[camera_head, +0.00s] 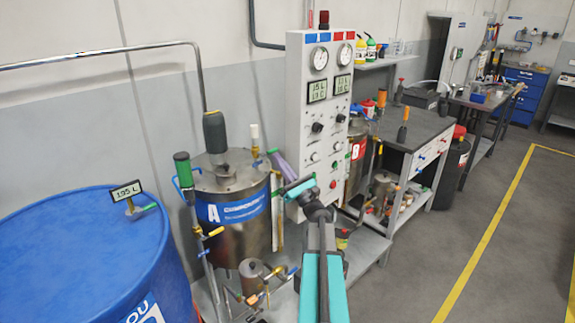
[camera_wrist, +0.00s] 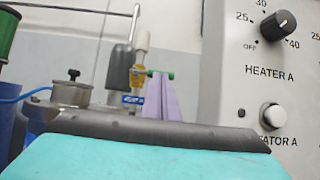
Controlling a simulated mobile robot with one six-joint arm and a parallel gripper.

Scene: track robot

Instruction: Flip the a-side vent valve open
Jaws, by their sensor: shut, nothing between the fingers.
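The A tank (camera_head: 238,222) is a steel vessel with a blue band. On the right of its lid stands a slim fitting with a white top (camera_head: 254,131). In the wrist view this fitting shows a white top (camera_wrist: 143,41), a yellow-brass body (camera_wrist: 138,76) and a small blue lever (camera_wrist: 132,100) pointing sideways. I take this as the a-side vent valve; its exact lever position is hard to judge. My gripper (camera_head: 272,152), with purple fingers and green tips, is shut and empty, just right of the fitting. The fingertips (camera_wrist: 160,75) appear beside the valve; contact cannot be told.
The control panel (camera_head: 320,113) stands close on the right, with a heater knob (camera_wrist: 279,25) facing me. A dark-handled fitting (camera_head: 214,132) and a green-topped fitting (camera_head: 183,170) rise left of the valve. A blue drum (camera_head: 85,255) stands at the left.

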